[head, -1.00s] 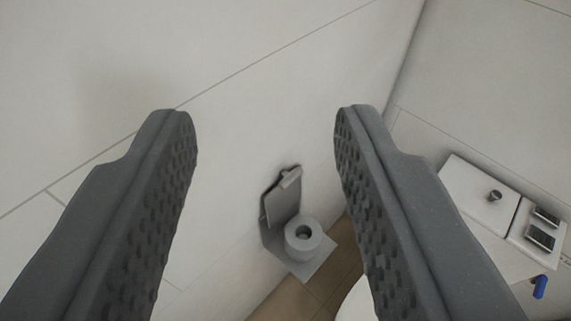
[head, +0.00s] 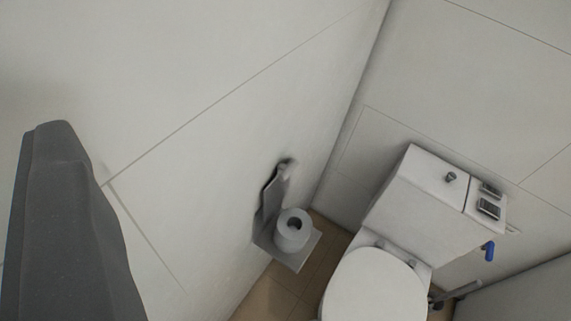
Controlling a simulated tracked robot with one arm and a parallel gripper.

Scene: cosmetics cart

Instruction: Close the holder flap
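The grey paper holder (head: 293,262) is on the white wall, low in the middle of the view, with a grey roll (head: 293,230) standing on it. Its holder flap (head: 272,197) is raised, standing up along the wall above the roll. One dark grey finger of my gripper (head: 62,225) shows at the left edge, seen from its smooth outer side. The other finger is hidden or out of frame, so the opening cannot be seen. The finger appears apart from the holder, and nothing held is visible.
A white toilet with a closed lid (head: 375,290) and a cistern (head: 415,205) stands right of the holder. A blue item (head: 489,251) is beside the cistern. Brown floor (head: 275,300) shows below the holder. The space in front of the flap looks clear.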

